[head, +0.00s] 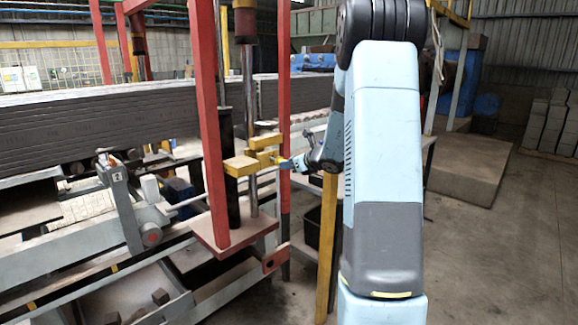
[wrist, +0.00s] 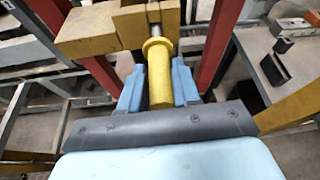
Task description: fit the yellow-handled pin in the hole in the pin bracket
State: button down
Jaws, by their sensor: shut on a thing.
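The yellow-handled pin (wrist: 159,70) is between the blue fingers of my gripper (wrist: 158,88) in the wrist view. The gripper is shut on its yellow handle, with the flanged end facing away from my palm. A short length of grey metal shaft shows beyond the flange, against the yellow pin bracket (wrist: 90,32). The hole is hidden, and I cannot tell whether the shaft's tip is inside it. In the head view my gripper (head: 288,163) is at the right side of the bracket (head: 240,166), close to it.
Red upright posts (head: 211,125) stand on both sides of the bracket, and a shiny vertical rod (head: 252,190) runs beside it. A yellow post (head: 326,245) stands below my arm. A grey machine frame (head: 125,205) fills the left. Open concrete floor (head: 500,250) lies at right.

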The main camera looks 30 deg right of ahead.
aim_at(282, 159)
jog(key=shift+w+a, duration=0.35)
jog(key=shift+w, duration=0.5)
jog(key=shift+w+a, duration=0.3)
jog(key=shift+w, duration=0.55)
dwell(0.8)
jog(key=c, duration=0.7)
grip_release()
jog(key=shift+c, duration=0.2)
jog(key=v, duration=1.3)
jog(key=shift+s, duration=0.25)
jog(key=shift+d+r, duration=0.1)
jog(key=shift+r, duration=0.05)
